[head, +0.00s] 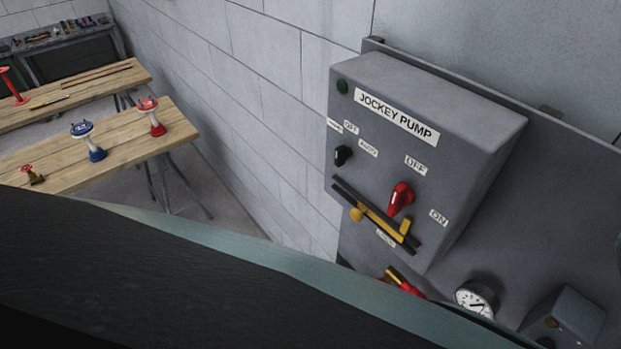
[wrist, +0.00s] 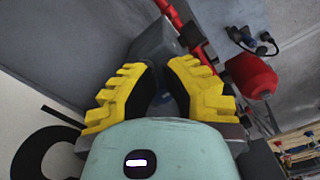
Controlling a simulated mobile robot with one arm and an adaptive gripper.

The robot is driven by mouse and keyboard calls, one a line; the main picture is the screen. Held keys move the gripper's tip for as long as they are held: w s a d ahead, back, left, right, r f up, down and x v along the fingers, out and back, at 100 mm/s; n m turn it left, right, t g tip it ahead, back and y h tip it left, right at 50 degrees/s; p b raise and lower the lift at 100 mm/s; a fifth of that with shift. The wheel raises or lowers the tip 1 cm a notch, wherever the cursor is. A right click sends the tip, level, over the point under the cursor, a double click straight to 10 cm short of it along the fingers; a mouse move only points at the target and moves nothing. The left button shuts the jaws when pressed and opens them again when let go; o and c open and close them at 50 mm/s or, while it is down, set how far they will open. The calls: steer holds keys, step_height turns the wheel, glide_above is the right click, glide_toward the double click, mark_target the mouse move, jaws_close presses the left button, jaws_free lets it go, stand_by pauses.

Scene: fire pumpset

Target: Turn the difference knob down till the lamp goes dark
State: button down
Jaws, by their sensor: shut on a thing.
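The jockey pump control box (head: 440,130) is on the wall panel in the head view. Its small round lamp (head: 342,86) is dark green and looks unlit. In the wrist view, my gripper (wrist: 165,75) has its yellow-padded fingers closed in at a small grey housing (wrist: 153,43). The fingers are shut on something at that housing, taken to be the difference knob. The knob itself is hidden between the fingers, so its angle cannot be told. My arm covers the lower left of the head view.
The control box carries a black selector (head: 343,155), a red handle (head: 400,198) and a yellow latch bar (head: 380,222). A gauge (head: 475,299) and a small grey box (head: 568,318) are below. A red cylinder (wrist: 252,76) is close right of the fingers. A wooden bench (head: 110,150) stands left.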

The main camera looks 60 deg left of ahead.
steer(key=shift+w+a+f+b, duration=0.15)
steer(key=shift+a+f+b, duration=0.05)
steer(key=shift+b, duration=0.25)
steer(key=shift+d+b, duration=0.2)
steer(key=shift+b, duration=0.15)
steer(key=shift+s+d+r, duration=0.1)
steer(key=shift+s+r, duration=0.1)
step_height(320, 180, up, 6)
steer(key=p, duration=0.3)
steer(key=shift+d+r+p, duration=0.1)
steer(key=shift+p, duration=0.2)
steer(key=shift+s, duration=0.1)
